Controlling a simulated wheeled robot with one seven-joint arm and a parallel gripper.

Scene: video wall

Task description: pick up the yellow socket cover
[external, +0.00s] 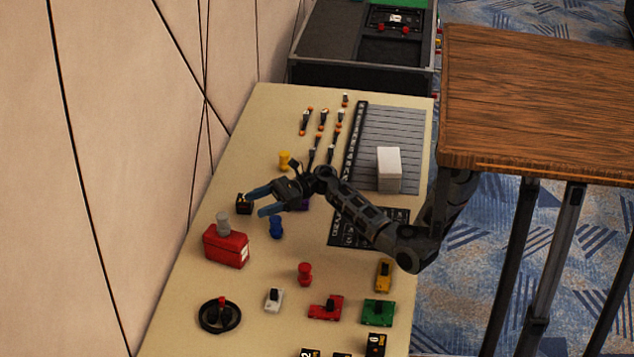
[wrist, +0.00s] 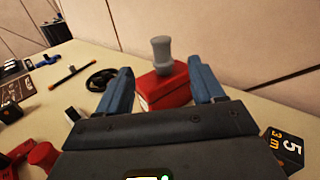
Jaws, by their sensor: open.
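The yellow socket cover (external: 285,160) is a small spool-shaped piece standing on the beige table, towards the wall side, above my gripper in the external view. It does not show in the wrist view. My gripper (external: 257,201) is open and empty, its two blue fingers spread and pointing left towards the wall. The yellow cover is behind the gripper's wrist, apart from the fingers. In the wrist view, my gripper (wrist: 161,68) faces a red box (wrist: 166,88) with a grey cover (wrist: 162,52) on top, which stands beyond the fingertips.
A black tape measure (external: 244,203) lies by the fingertips. A blue cover (external: 276,227) stands just below the gripper, and a purple one (external: 304,204) is partly hidden by it. A white block (external: 388,168) stands at right.

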